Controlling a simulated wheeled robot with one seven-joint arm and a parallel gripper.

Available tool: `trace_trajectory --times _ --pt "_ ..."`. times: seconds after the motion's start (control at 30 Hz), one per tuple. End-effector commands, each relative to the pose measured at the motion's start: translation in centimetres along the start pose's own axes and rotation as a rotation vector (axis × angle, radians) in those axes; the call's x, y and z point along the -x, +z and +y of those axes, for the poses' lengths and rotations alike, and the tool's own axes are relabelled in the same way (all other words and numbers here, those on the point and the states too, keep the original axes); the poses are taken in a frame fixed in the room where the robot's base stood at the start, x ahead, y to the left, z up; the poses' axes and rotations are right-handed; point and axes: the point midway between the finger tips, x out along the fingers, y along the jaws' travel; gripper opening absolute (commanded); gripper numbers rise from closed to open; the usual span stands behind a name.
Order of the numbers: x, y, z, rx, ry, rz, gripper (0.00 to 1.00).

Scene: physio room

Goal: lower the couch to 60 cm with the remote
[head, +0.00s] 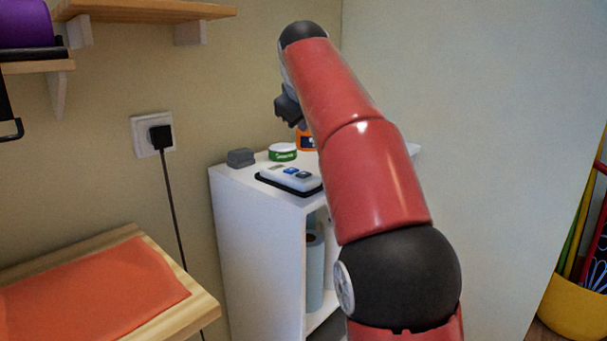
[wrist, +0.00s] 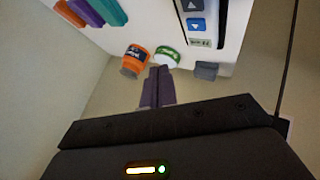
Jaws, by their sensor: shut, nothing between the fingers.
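The remote (head: 284,178) lies in a black holder on top of the white cabinet (head: 257,245). It is pale, with a dark button, a blue button and a small display whose reading I cannot make out. In the wrist view the remote (wrist: 208,14) is at the top right, partly cut off; its blue button has a down arrow. My gripper (head: 290,108) is above the cabinet top, clear of the remote. In the wrist view its fingers (wrist: 158,72) are shut and empty, pointing toward the tubs, left of the remote. I cannot make out the couch for certain.
An orange tub (head: 306,140), a green-and-white tin (head: 282,152) and a grey block (head: 240,158) stand behind the remote. Coloured rolls (wrist: 90,12) show in the wrist view. A wooden top with an orange pad (head: 95,290) is at lower left. Shelves hang above.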

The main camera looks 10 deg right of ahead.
Motion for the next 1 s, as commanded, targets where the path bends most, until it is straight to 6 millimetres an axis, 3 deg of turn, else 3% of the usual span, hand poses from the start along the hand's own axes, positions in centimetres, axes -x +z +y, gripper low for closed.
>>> trace_trajectory --times 0.5,1.0 --pt "-4.9 3.6 -3.6 0.000 -0.001 0.000 0.00" --pt "-5.7 4.2 -4.2 -0.001 -0.001 0.000 0.00"
